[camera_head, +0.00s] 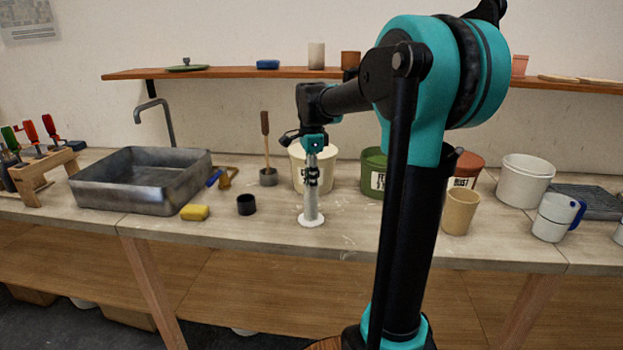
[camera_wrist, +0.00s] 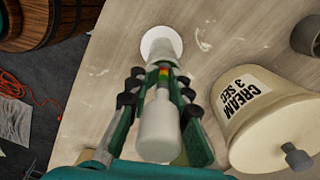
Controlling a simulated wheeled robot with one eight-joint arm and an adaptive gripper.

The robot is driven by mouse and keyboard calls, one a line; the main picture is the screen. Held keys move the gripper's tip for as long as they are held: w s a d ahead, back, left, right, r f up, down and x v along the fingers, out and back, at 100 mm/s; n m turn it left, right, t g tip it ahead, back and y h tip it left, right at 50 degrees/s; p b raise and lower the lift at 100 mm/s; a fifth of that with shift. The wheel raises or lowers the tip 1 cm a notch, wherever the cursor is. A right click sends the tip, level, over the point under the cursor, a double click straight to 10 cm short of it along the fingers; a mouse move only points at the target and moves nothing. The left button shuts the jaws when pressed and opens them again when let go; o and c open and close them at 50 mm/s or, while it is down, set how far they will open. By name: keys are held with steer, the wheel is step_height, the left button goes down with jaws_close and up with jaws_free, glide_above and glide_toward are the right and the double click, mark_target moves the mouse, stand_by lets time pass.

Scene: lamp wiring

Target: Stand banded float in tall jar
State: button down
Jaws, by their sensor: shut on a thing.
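My gripper (camera_head: 313,175) points down over the bench and is shut on the banded float (camera_wrist: 157,132). In the wrist view the float has a pale, thick body near the camera and red, yellow and green bands between the fingertips (camera_wrist: 161,82). The tall jar (camera_head: 311,205) is a pale, narrow cylinder on a round white base, standing upright on the bench directly under my gripper. Its base also shows in the wrist view (camera_wrist: 148,46), in line beyond the float. The fingers hide the jar's mouth, so I cannot tell whether the float's far end is inside.
A cream bucket (camera_head: 326,172) with lettering stands close behind the jar. A tan cup (camera_head: 461,212) stands right. The bench front is clear.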

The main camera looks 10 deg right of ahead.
steer(key=shift+s+f, duration=0.1)
steer(key=shift+f, duration=0.5)
steer(key=c, duration=1.9)
jaws_free()
steer(key=o, duration=0.6)
steer(key=shift+w+f, duration=0.2)
steer(key=shift+w, duration=0.1)
steer(key=shift+r, duration=0.1)
step_height(320, 180, up, 12)
steer(key=shift+f, duration=0.1)
